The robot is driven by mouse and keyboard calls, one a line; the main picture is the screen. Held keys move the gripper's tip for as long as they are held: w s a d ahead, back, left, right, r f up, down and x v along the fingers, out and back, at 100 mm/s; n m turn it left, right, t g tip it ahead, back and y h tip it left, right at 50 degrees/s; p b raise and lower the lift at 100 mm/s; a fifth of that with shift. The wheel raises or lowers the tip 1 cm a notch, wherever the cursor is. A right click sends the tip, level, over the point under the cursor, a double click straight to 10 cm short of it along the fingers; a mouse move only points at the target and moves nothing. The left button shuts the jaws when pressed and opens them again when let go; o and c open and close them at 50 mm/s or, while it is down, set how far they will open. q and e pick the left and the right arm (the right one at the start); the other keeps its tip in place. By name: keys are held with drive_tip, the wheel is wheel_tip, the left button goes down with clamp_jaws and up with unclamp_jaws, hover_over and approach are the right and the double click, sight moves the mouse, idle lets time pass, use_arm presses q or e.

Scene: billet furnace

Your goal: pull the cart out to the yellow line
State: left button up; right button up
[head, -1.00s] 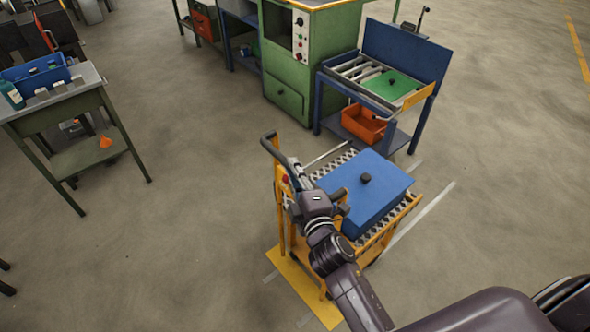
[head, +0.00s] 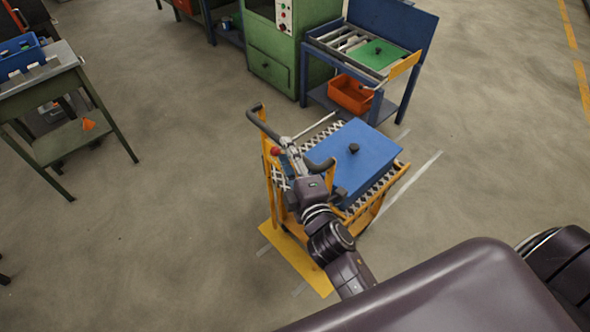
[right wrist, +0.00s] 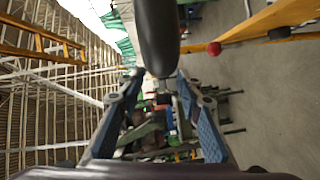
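The cart (head: 273,180) has a yellow frame and a dark bent handle (head: 264,124). It stands with its handle end beside the yellow floor strip (head: 300,264). A blue block (head: 352,160) with a black knob lies on the cart's roller top. My right gripper (head: 287,143) is at the handle, partly hiding it. In the right wrist view, the dark handle bar (right wrist: 158,40) ends between the two fingertips (right wrist: 160,74). The tips flank it closely, but I cannot tell whether they press on it. My left gripper is not in view.
A blue stand (head: 388,82) with a green plate and an orange bin (head: 351,94) is beyond the cart. A green machine (head: 272,62) stands left of it. A green table (head: 60,78) is at far left. The floor left of the cart is clear.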

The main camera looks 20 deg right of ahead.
drive_tip(key=s, duration=0.7)
drive_tip(key=shift+s+a+r, duration=0.15)
drive_tip(key=shift+s+r, duration=0.1)
drive_tip(key=shift+r, duration=0.05)
drive_tip(key=s+a+f+m+g+y, duration=0.1)
drive_tip(key=s+f+m+g, duration=0.2)
drive_tip(key=f, duration=0.9)
drive_tip(key=s+a+f+m+g, duration=0.1)
drive_tip(key=s+f+g, duration=0.3)
drive_tip(key=f, duration=0.9)
drive_tip(key=s+a+f+m+g+y, duration=0.15)
drive_tip(key=s+f, duration=0.35)
drive_tip(key=f, duration=0.7)
drive_tip(key=s+d+f+m+g, duration=0.2)
drive_tip(key=s+f, duration=0.4)
drive_tip(key=s, duration=0.3)
drive_tip(key=s+d+f+m+g+h, duration=0.1)
drive_tip(key=s+d+f+m+g, duration=0.2)
drive_tip(key=s, duration=0.6)
drive_tip(key=s+d+f+m+g+h, duration=0.1)
drive_tip(key=s+d+f+m+g, duration=0.1)
drive_tip(key=s+f, duration=0.6)
drive_tip(key=shift+s+d+f+m+g, duration=0.35)
drive_tip(key=shift+s+d, duration=0.25)
drive_tip(key=shift+d, duration=0.3)
drive_tip(key=shift+c, duration=0.2)
